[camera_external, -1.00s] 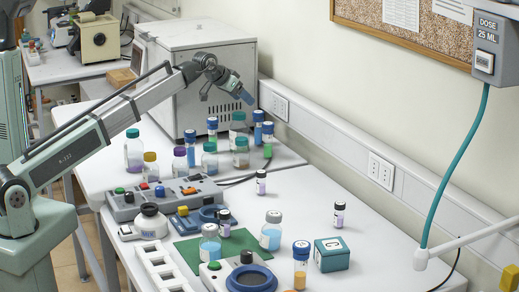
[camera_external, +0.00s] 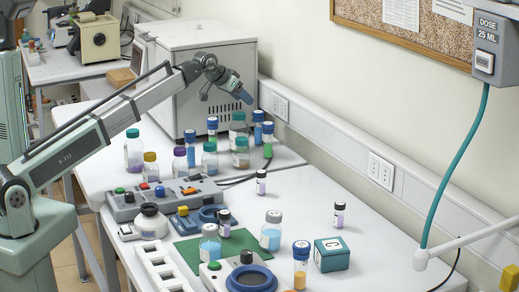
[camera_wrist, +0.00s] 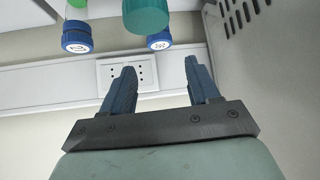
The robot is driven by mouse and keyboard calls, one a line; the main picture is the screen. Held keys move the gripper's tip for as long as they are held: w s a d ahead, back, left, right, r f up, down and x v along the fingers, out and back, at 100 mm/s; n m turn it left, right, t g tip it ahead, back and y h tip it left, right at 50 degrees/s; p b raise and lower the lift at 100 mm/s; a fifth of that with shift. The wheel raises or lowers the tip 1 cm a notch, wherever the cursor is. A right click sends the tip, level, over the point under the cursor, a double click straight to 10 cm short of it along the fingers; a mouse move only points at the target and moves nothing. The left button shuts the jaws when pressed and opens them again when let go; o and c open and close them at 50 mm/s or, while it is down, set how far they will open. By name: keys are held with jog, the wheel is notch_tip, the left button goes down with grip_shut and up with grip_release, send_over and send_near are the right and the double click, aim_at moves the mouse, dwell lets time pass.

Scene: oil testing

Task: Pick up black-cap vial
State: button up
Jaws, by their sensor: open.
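Several small vials stand upright on the white bench, and three have dark caps: one near the middle (camera_external: 261,184), one at the right (camera_external: 340,216), and one by the green mat (camera_external: 224,224). The right and middle ones show purple or pale contents. My gripper (camera_external: 247,98) is up in front of the grey oven, above the rear group of bottles, far from these vials. In the wrist view my gripper (camera_wrist: 160,70) is open with nothing between its fingers. No black-cap vial shows there.
Blue-capped tubes (camera_external: 190,148) and bottles crowd the rear bench below my gripper. The grey oven (camera_external: 196,75) stands behind. A button panel (camera_external: 165,198), a green mat (camera_external: 190,252), a teal box (camera_external: 331,254) and a white rack (camera_external: 160,268) are nearer. Bench room is clear around the right vial.

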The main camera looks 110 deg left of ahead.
aim_at(224, 211)
notch_tip(224, 211, up, 5)
jog(key=w+d+f+n+t+h, duration=0.1)
jog(key=w+d+n+h, duration=0.25)
jog(key=d, duration=0.55)
jog(key=w+d+f+n+t+h, duration=0.1)
jog(key=w+d+n+t+h, duration=0.2)
jog(key=d, duration=0.6)
jog(key=w+d+f+n+h, duration=0.25)
jog(key=w+d, duration=0.25)
jog(key=d, duration=0.4)
jog(key=d+r+n+g+h, duration=0.15)
jog(key=d+h, duration=0.35)
jog(key=d, duration=0.6)
jog(key=d+r+n+h, duration=0.3)
jog(key=d+h, duration=0.2)
jog(key=d, duration=0.6)
notch_tip(224, 211, down, 13)
jog(key=x, duration=1.3)
jog(key=shift+f, duration=0.2)
jog(key=shift+a, duration=0.1)
